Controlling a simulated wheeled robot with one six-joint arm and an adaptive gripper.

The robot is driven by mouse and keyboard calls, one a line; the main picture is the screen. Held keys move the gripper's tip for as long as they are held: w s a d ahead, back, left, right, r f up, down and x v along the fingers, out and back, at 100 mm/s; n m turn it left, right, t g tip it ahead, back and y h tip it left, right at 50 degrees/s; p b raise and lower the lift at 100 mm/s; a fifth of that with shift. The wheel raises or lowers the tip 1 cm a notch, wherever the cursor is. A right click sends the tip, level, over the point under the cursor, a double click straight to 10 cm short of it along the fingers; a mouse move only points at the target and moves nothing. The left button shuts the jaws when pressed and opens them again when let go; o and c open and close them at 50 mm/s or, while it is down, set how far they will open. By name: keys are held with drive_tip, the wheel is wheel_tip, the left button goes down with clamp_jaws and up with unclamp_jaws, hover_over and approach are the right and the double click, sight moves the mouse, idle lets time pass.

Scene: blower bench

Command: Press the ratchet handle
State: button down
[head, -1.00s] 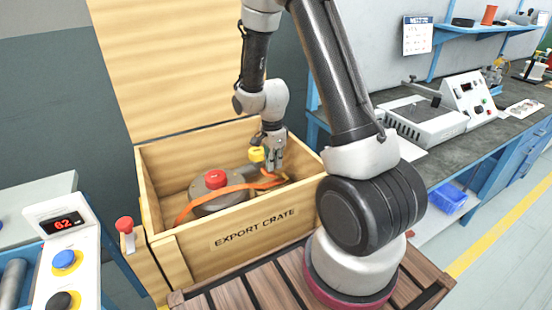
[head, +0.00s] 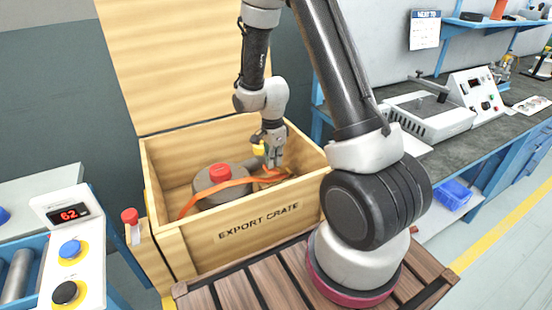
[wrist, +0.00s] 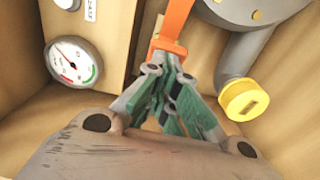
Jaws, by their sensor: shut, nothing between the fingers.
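The blower (head: 222,188), a grey rounded body with a red cap (head: 219,172), sits inside the wooden export crate (head: 262,222). An orange strap (head: 205,192) runs over it towards the crate's back right; it also shows in the wrist view (wrist: 175,28). My gripper (head: 272,167) is down inside the crate, shut and empty, beside the blower's yellow-capped pipe. In the wrist view, my gripper's fingertips (wrist: 168,62) meet at the strap's near end. I cannot make out the ratchet handle apart from the fingers; it is likely hidden there. Contact cannot be told.
The yellow cap (wrist: 244,99) is close right of the fingers. A round gauge (wrist: 75,62) on a box is to the left. The crate walls surround my gripper, with the raised lid (head: 185,65) behind. A button console (head: 75,260) stands left of the crate.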

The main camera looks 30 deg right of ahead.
sight(267, 170)
drive_tip(key=shift+a+f, duration=1.4)
drive_tip(key=shift+f, duration=0.3)
drive_tip(key=shift+d+r, duration=0.1)
drive_tip(key=shift+d, duration=0.05)
drive_tip(key=shift+d+r, duration=0.3)
drive_tip(key=shift+d, duration=0.3)
